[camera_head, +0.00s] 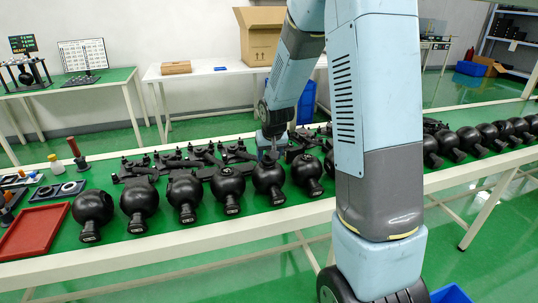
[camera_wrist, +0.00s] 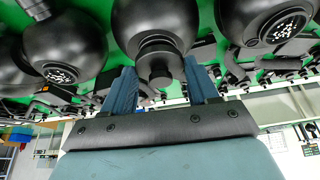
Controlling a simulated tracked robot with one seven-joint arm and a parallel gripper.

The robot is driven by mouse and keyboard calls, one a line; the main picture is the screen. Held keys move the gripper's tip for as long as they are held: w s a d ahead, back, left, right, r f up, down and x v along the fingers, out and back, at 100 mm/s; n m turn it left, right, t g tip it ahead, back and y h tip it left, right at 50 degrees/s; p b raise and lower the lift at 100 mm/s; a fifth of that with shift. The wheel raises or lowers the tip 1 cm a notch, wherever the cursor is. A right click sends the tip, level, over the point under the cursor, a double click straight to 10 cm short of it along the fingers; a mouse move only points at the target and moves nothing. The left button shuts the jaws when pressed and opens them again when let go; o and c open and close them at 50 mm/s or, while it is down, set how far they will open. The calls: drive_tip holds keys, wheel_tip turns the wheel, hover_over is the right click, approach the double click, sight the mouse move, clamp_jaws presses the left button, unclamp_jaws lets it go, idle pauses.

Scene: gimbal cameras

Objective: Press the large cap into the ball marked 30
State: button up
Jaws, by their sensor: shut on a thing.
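My gripper (camera_head: 271,150) is low over the green bench, just above one black ball (camera_head: 268,178) in the front row. In the wrist view my two blue fingers (camera_wrist: 161,78) are closed around a dark round stepped part, seemingly the large cap (camera_wrist: 160,72). The cap lies against or very near a black ball (camera_wrist: 125,22); I cannot tell whether it is seated. The markings on the balls are too small to read, so I cannot tell which is 30.
Several black balls stand in a row, including the left end one (camera_head: 92,209) and those at right (camera_head: 470,138). Black gimbal parts (camera_head: 205,155) lie close behind. A red tray (camera_head: 35,232) and a dark tray with rings (camera_head: 58,190) are at left.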

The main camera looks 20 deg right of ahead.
drive_tip(key=shift+f, duration=0.7)
drive_tip(key=o, duration=1.1)
drive_tip(key=shift+v, duration=6.85)
